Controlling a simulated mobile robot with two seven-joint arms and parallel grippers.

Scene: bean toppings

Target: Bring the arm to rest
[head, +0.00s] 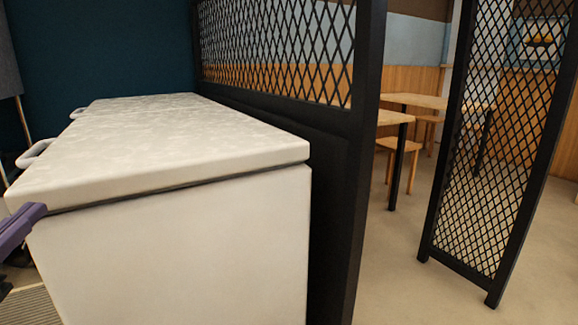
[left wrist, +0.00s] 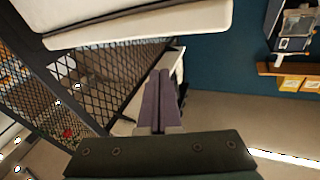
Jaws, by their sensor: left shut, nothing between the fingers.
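My left gripper (head: 22,228) shows only in part at the left edge of the head view, as a purple finger in front of the white chest freezer (head: 175,245). In the left wrist view my left gripper (left wrist: 162,76) has its two purple fingers together, with nothing between them. My right gripper is in neither view.
The freezer's lid (head: 165,140) is down, with handles at its left side. A black mesh partition (head: 365,160) stands right of it. Beyond are wooden tables (head: 415,100) and a stool (head: 405,145). Open floor (head: 405,270) lies between partition and mesh panel (head: 490,150).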

